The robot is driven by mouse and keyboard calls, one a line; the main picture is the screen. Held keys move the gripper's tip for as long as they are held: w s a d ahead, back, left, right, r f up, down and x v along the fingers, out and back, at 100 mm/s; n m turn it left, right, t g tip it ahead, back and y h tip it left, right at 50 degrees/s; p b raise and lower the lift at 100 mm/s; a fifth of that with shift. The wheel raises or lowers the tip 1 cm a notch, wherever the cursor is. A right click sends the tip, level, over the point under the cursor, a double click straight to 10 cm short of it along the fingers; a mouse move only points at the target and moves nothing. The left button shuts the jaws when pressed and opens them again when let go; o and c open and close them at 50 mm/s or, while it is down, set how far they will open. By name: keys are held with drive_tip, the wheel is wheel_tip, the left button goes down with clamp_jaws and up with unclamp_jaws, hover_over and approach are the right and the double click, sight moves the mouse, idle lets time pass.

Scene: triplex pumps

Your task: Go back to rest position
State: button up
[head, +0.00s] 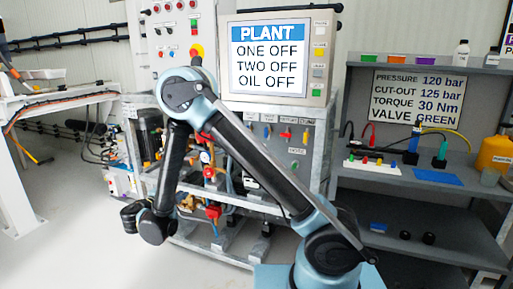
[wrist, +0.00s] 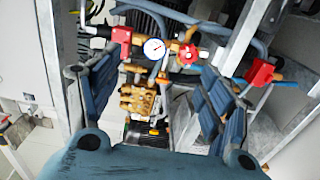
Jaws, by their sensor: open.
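My gripper (wrist: 152,92) is open in the wrist view, its two dark blue fingers apart with nothing held between them. Beyond the fingers is a brass pump block (wrist: 138,99), with a round white gauge (wrist: 154,48) and red-handled valves above it. In the head view my arm rises from the lower right, bends high in front of the pump rack and comes down at the left. Its dark wrist end is low at the left, in front of the rack; the fingers cannot be made out there.
The metal pump rack (head: 222,241) stands close behind my arm, with hoses and red parts. Above it a screen (head: 269,56) reads PLANT, ONE OFF, TWO OFF, OIL OFF. Grey shelves (head: 445,188) stand at right, a white bench (head: 58,97) at left. Floor at lower left is clear.

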drive_tip(key=w+d+r+m+g+h, duration=0.15)
drive_tip(key=w+d+r+g, duration=0.3)
drive_tip(key=d, duration=0.85)
drive_tip(key=w+d+r+m+g, duration=0.25)
drive_tip(key=w+d+r, duration=0.2)
drive_tip(key=d, duration=0.75)
drive_tip(key=s+d+m+g+y, duration=0.1)
drive_tip(key=s+d+g, duration=0.2)
drive_tip(key=d, duration=0.7)
drive_tip(key=s+d+m+g+y, duration=0.3)
drive_tip(key=s+d+m, duration=0.1)
drive_tip(key=s+d, duration=0.8)
drive_tip(key=s+d+f+m+y, duration=0.1)
drive_tip(key=s+f+m+y, duration=0.1)
drive_tip(key=s, duration=0.5)
drive_tip(key=s+d+f+m+g+y, duration=0.1)
drive_tip(key=s+d+f+m+y, duration=0.1)
drive_tip(key=s+f, duration=0.2)
drive_tip(key=s, duration=0.3)
drive_tip(key=shift+s+f, duration=0.15)
drive_tip(key=shift+f, duration=0.25)
